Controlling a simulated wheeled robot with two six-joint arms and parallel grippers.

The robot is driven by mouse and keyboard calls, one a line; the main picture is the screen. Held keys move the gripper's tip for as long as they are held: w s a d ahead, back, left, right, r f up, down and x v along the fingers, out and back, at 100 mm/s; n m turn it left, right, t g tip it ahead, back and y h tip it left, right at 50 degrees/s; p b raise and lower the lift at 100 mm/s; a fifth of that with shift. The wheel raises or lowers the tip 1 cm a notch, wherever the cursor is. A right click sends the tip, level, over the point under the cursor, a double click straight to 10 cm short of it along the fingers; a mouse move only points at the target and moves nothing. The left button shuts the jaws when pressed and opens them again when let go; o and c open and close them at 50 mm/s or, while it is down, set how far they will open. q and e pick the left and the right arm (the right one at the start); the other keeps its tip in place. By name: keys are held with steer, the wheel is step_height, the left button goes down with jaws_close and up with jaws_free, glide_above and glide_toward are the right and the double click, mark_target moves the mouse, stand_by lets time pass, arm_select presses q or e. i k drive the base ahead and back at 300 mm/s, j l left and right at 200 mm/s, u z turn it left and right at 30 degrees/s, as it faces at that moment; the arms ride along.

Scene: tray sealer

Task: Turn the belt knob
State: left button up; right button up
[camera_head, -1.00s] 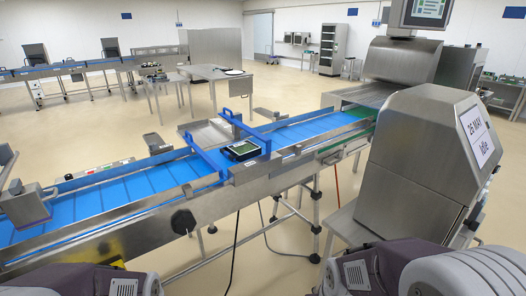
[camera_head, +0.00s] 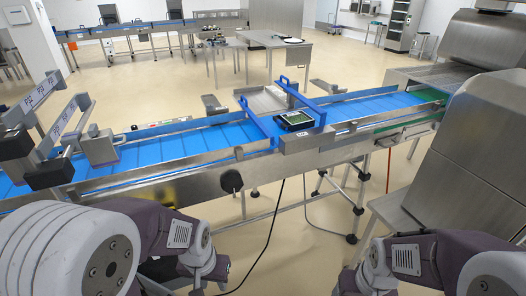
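The black belt knob (camera_head: 231,181) sits on the near side wall of the blue conveyor belt (camera_head: 185,146), left of the picture's middle. It stands clear of both arms. My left gripper (camera_head: 203,274) is low in the picture, below the knob and apart from it. It is partly hidden by my own arm, and I cannot tell whether its fingers are open or shut. My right arm comes in at the bottom right; its gripper does not show.
A dark tray (camera_head: 296,119) lies on the belt between blue guide bars (camera_head: 302,100). The steel sealer (camera_head: 480,160) stands at the right. Grey posts (camera_head: 62,128) stand at the belt's left end. A black cable hangs below the belt. Floor in front is clear.

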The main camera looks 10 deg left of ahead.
mark_target(232, 183)
steer(key=i+j+z, duration=0.1)
steer(key=i+j, duration=0.55)
steer(key=i, duration=0.1)
